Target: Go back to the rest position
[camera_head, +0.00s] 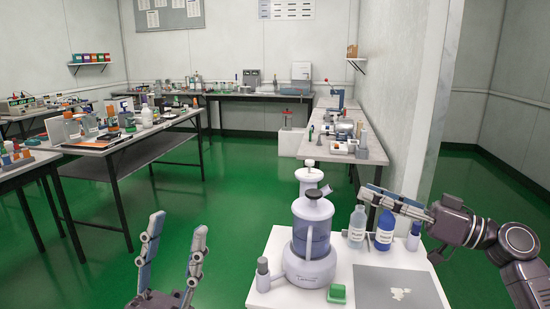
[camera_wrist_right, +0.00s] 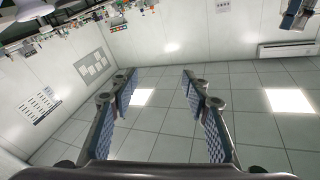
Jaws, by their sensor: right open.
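My left gripper (camera_head: 177,225) rises from the bottom edge of the head view with its two fingers apart, and nothing is between them. My right gripper (camera_head: 378,197) comes in from the right, above the back of a white table (camera_head: 262,292), and points left. In the head view its fingers overlap the tops of two bottles, and I cannot tell whether they touch. In the right wrist view its padded fingers (camera_wrist_right: 157,82) are spread, with only room surfaces behind them.
On the white table stand a grey-white device (camera_head: 308,262), a clear bottle (camera_head: 357,228), a blue bottle (camera_head: 384,232), a green block (camera_head: 337,293) and a grey mat (camera_head: 390,293). A cluttered bench (camera_head: 140,137) is at left. Green floor (camera_head: 225,190) lies open between.

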